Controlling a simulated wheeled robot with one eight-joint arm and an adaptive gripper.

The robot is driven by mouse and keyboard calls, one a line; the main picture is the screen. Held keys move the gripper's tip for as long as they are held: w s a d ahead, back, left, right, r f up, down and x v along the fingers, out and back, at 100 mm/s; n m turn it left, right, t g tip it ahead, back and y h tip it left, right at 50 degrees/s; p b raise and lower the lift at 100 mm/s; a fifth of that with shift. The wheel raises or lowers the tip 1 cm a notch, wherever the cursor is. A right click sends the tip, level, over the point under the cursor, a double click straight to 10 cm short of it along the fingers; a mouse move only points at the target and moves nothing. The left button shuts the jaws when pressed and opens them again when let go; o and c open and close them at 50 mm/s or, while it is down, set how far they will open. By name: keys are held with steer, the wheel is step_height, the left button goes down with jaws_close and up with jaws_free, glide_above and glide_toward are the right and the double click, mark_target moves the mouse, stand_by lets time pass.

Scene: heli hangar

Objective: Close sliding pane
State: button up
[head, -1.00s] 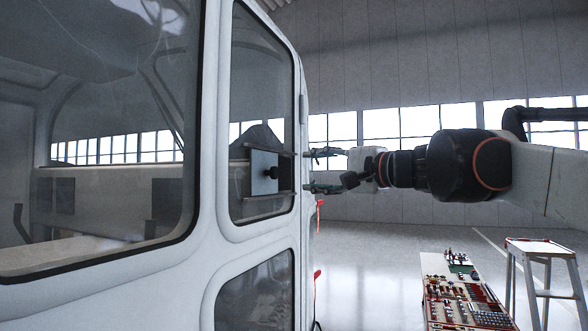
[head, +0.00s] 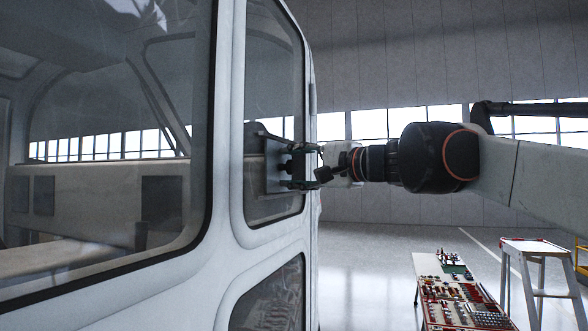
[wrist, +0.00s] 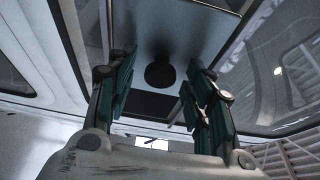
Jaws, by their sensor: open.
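The sliding pane (head: 274,156) is a small square plate in the framed side window of the white helicopter cabin. It carries a round dark knob (head: 287,166). In the wrist view the pane (wrist: 205,28) is a pale, see-through sheet at the top, with the dark knob (wrist: 160,73) in the middle. A dark opening (wrist: 150,103) shows just below the pane. My gripper (head: 293,167) is open at the window, its two fingers above and below the knob in the head view. In the wrist view the fingers stand on both sides of the knob, apart from it.
A workbench with many small parts (head: 462,296) stands at lower right. A white step stool (head: 535,247) is beside it. The hangar floor (head: 370,250) between cabin and bench is clear.

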jaws_close()
steer(key=w+d+p, duration=0.1)
steer(key=w, duration=0.2)
steer(key=w+d+p, duration=0.1)
steer(key=w, duration=0.3)
steer(key=w+d+p, duration=0.1)
steer(key=w+d, duration=0.1)
steer(key=w, duration=0.2)
steer(key=shift+w, duration=0.2)
steer(key=shift+c, duration=0.3)
jaws_free()
steer(key=shift+w+d, duration=0.1)
steer(key=shift+o, duration=0.3)
steer(key=shift+w+d, duration=0.1)
steer(key=shift+w, duration=0.05)
steer(key=shift+s, duration=0.2)
